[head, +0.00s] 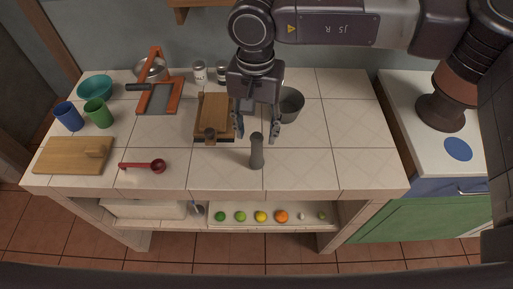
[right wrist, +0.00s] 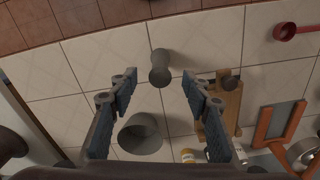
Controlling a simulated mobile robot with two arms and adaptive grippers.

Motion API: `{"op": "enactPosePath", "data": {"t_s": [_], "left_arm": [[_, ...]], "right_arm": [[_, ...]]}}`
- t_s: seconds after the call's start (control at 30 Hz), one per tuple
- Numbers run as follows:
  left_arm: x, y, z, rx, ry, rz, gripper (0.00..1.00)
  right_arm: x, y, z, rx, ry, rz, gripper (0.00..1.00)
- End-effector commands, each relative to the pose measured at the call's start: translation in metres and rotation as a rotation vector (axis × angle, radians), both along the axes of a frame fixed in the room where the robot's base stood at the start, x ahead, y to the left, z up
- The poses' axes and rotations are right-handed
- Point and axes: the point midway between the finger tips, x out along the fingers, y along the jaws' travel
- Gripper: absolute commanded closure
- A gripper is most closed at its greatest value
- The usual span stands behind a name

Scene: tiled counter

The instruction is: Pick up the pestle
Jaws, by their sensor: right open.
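The grey pestle (head: 257,152) stands upright on the white tiled counter, near its front edge. My right gripper (head: 257,137) is open, pointing down just behind and above the pestle, with its blue-grey fingers to either side. In the right wrist view, the pestle (right wrist: 160,66) shows in line with the gap between the open fingertips (right wrist: 159,80), apart from both fingers. The grey mortar (head: 291,103) stands behind and to the right of the pestle, partly hidden by my gripper; it also shows in the wrist view (right wrist: 140,133). My left gripper is not in view.
A wooden board with a dark block (head: 212,115) lies left of the pestle. A red scoop (head: 143,166), cutting board (head: 72,155), blue cup (head: 68,116) and green cup (head: 99,113) are further left. An orange-framed tool (head: 158,97) stands behind. The counter right of the pestle is clear.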

Motion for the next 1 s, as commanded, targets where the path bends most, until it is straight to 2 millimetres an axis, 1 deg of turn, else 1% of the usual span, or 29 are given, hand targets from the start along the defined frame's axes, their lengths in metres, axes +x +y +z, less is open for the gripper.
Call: {"op": "enactPosePath", "data": {"t_s": [0.17,0.27,0.3,0.4,0.5,0.7,1.0], "left_arm": [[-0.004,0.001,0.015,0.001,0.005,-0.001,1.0],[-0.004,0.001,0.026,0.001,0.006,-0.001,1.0],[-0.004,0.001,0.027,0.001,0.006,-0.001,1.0],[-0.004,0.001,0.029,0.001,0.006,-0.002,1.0],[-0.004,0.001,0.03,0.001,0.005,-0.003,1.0],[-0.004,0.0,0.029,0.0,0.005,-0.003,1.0],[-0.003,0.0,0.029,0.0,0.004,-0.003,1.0]], "right_arm": [[0.0,-0.001,-0.018,0.0,0.004,0.0,0.56],[0.002,-0.001,-0.033,0.002,0.005,0.0,0.56],[0.002,-0.002,-0.041,0.001,0.005,0.0,0.56],[0.003,-0.001,-0.053,0.003,0.003,0.0,0.56],[0.003,-0.001,-0.059,0.005,0.002,0.0,0.56],[0.003,-0.001,-0.06,0.004,0.001,-0.001,0.56],[0.003,-0.001,-0.06,0.005,0.002,-0.001,0.89]]}}
